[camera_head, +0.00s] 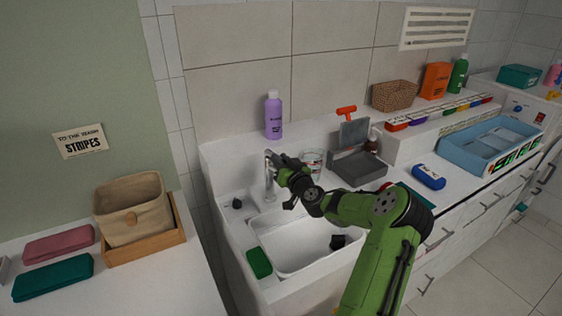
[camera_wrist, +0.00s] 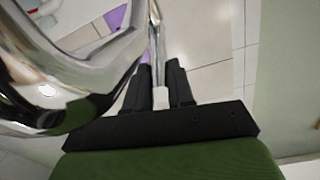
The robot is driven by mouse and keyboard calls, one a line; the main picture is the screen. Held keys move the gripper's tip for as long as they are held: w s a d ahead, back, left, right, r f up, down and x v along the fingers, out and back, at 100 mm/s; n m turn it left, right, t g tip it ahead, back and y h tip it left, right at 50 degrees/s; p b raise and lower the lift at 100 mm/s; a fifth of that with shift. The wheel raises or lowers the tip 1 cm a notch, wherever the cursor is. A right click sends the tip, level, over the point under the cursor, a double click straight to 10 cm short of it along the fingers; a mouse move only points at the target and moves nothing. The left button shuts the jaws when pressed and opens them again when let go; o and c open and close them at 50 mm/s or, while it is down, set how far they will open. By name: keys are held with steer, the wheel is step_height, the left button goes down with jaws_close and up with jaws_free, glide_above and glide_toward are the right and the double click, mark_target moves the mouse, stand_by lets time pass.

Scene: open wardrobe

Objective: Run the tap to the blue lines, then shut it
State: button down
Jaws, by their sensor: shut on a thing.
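The chrome tap (camera_head: 269,180) stands at the back of the white sink basin (camera_head: 262,243). Its curved shiny body (camera_wrist: 95,65) fills the left of the wrist view. My gripper (camera_head: 276,161) is at the top of the tap. In the wrist view my gripper's two black fingers (camera_wrist: 163,82) are closed around the thin tap lever (camera_wrist: 155,42). Part of the lever is hidden between the fingers. No blue lines can be made out, and I cannot tell whether water is running. My arm hides part of the basin.
A purple bottle (camera_head: 273,115) stands behind the tap. A clear glass (camera_head: 312,161) is right of it, near a grey box (camera_head: 357,167). A green sponge (camera_head: 259,262) lies on the sink's front left edge. A small black thing (camera_head: 338,241) is in the basin.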

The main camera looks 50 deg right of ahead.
stand_by(0.3)
steer(key=r+g+p, duration=0.1)
steer(key=p, duration=0.2)
steer(key=shift+w+r, duration=0.1)
steer(key=shift+r, duration=0.15)
steer(key=p, duration=0.1)
steer(key=r+g+y+p, duration=0.1)
steer(key=p, duration=0.1)
steer(key=shift+w+r+g, duration=0.1)
steer(key=shift+w+g, duration=0.15)
steer(key=shift+g, duration=0.05)
steer(key=g+p, duration=0.1)
steer(key=p, duration=0.1)
steer(key=w+r+g+p, duration=0.1)
steer(key=p, duration=0.1)
steer(key=shift+d+r+y, duration=0.2)
steer(key=shift+d+y, duration=0.05)
steer(key=shift+y, duration=0.05)
steer(key=shift+w+d+r+g+y+p, duration=0.15)
steer(key=shift+w+g+p, duration=0.1)
steer(key=shift+g+p, duration=0.3)
steer(key=shift+w+r+g+y+p, duration=0.1)
steer(key=shift+w+g+y+p, duration=0.1)
steer(key=shift+g+p, duration=0.3)
steer(key=shift+f, duration=0.1)
steer(key=c, duration=1)
jaws_free()
